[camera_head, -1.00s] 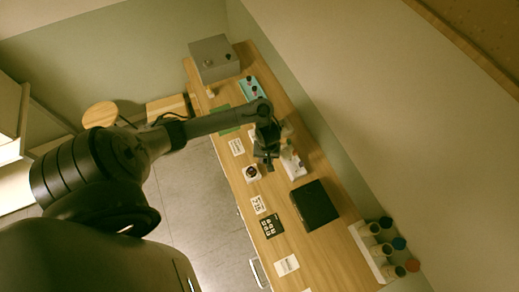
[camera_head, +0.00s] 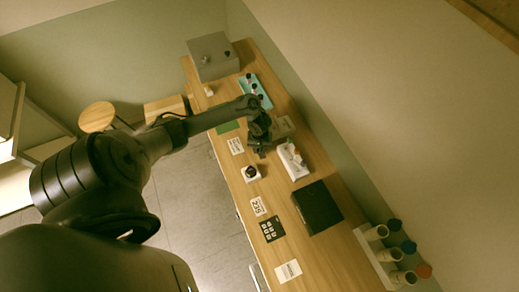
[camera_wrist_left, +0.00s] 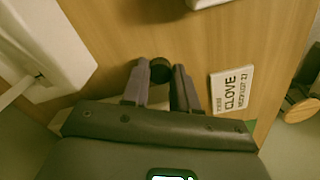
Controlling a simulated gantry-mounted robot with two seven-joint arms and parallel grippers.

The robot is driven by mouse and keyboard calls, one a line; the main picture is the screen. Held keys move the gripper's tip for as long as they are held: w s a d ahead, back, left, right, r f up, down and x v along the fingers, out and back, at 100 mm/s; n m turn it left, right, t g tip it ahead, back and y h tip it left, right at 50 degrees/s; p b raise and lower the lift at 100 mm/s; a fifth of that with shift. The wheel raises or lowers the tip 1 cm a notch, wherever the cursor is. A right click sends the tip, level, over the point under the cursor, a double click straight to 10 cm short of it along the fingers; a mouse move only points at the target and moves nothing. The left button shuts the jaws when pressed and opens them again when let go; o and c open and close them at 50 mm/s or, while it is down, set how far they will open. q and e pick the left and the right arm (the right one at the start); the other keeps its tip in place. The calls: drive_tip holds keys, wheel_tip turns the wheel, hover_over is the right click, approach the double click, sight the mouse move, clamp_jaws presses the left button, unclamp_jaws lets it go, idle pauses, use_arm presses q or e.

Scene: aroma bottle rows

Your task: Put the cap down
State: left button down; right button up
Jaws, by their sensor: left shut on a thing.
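A small round black cap (camera_wrist_left: 160,71) sits between the fingertips of my left gripper (camera_wrist_left: 162,78) in the left wrist view. The fingers are shut on its sides, and wooden tabletop shows beyond it. In the head view my left gripper (camera_head: 260,149) is over the table, between a white rack (camera_head: 294,163) and a small white block with a dark round top (camera_head: 251,173). The cap cannot be made out there. Whether it touches the tabletop is unclear. My right gripper is not in view.
A "CLOVE" card (camera_wrist_left: 231,89) lies right of the fingers in the left wrist view. The table also bears a black box (camera_head: 317,207), a teal tray (camera_head: 247,84) with small dark-topped bottles, a grey box (camera_head: 213,56) and several cards. Bare wood (camera_head: 274,195) shows between them.

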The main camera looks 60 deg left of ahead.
use_arm(q)
drive_tip(key=shift+f, duration=0.25)
drive_tip(key=c, duration=0.9)
unclamp_jaws()
drive_tip(key=shift+o, duration=0.2)
